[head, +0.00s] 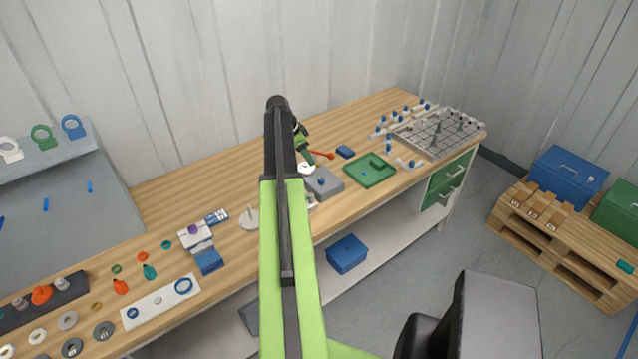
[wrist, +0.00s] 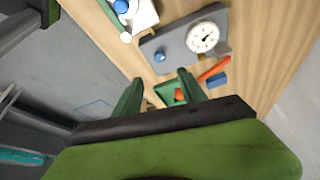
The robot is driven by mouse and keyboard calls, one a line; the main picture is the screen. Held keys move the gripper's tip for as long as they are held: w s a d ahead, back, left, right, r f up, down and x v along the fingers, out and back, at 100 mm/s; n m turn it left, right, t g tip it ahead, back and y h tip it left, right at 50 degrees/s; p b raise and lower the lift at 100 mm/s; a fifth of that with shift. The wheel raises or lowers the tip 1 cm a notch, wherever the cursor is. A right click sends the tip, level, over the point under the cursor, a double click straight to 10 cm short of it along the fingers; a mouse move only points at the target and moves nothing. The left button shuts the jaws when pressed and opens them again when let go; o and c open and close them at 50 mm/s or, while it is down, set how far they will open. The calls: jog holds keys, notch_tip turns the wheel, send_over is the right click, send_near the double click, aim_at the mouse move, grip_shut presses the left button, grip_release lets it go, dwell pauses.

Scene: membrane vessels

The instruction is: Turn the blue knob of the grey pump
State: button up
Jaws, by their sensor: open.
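The grey pump (head: 333,187) is a flat grey block on the bench, just right of my arm in the head view, with a white dial gauge (head: 306,168) by it. Its blue knob (head: 321,181) stands on top. In the wrist view the grey pump (wrist: 178,50) lies beyond my fingertips, with the blue knob (wrist: 159,57) at its left and the dial gauge (wrist: 203,37) at its right. My gripper (wrist: 159,77) is open and empty, its green fingers apart, with the knob showing above the gap between them. My gripper is partly hidden behind my arm in the head view (head: 309,155).
A green tray (head: 369,170), a blue block (head: 345,152) and a red-orange tool (head: 322,155) lie close to the pump. A white part with a blue knob (wrist: 138,16) stands beside the pump in the wrist view. The bench's front edge is near.

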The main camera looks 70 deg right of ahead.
aim_at(320, 179)
jog(key=b+x, duration=1.2)
jog(key=x, duration=0.2)
jog(key=shift+f, duration=0.25)
jog(key=shift+r, duration=0.1)
jog(key=shift+c, duration=0.4)
grip_shut()
jog(key=shift+a, duration=0.25)
jog(key=shift+d, duration=0.15)
